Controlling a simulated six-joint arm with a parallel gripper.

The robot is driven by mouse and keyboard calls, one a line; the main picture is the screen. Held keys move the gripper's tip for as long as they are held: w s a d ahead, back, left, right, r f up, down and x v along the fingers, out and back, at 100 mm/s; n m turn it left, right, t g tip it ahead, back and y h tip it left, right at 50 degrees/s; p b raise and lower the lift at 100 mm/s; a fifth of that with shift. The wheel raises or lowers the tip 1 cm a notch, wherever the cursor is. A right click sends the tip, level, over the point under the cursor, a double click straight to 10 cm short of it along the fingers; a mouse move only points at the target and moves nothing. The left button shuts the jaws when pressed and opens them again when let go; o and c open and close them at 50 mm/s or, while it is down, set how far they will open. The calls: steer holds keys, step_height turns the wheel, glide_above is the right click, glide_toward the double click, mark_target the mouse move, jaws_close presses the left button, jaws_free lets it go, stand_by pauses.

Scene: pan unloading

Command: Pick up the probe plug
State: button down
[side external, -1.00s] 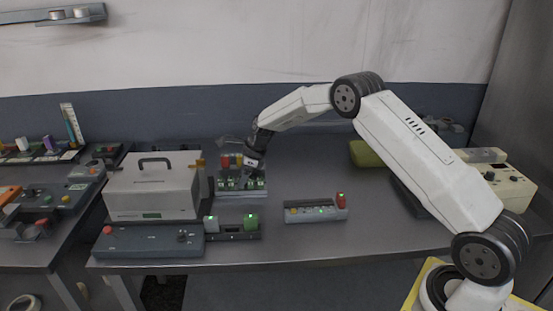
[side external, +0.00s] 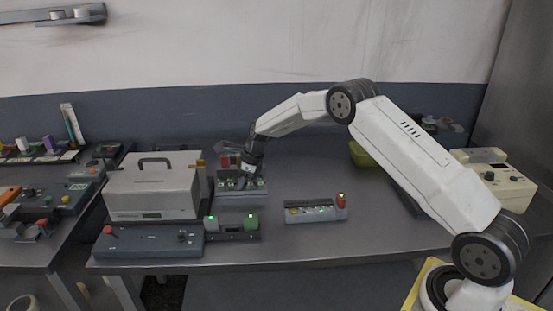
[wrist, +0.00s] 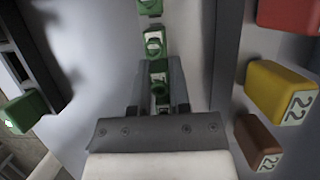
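My gripper (side external: 246,174) points down at the terminal rack (side external: 241,201) in the side view. In the wrist view its two fingers (wrist: 160,82) stand apart, one on each side of a row of green pieces. One green piece (wrist: 158,68) shows between the fingers; I cannot tell whether they touch it. Another green piece with a pale top (wrist: 154,42) lies just beyond the fingertips. I cannot tell which piece is the probe plug.
Red (wrist: 290,14), yellow (wrist: 280,90) and brown (wrist: 257,142) blocks stand close to the right of the fingers in the wrist view. A grey case (side external: 153,187) stands left of the rack. A small button box (side external: 315,212) sits front right.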

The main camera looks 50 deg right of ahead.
steer(key=shift+r, duration=0.1)
stand_by(0.3)
steer(key=shift+r, duration=0.75)
steer(key=s+a+r, duration=0.1)
steer(key=s+r, duration=1)
steer(key=s, duration=0.3)
steer(key=shift+a+r, duration=0.15)
steer(key=shift+a, duration=0.05)
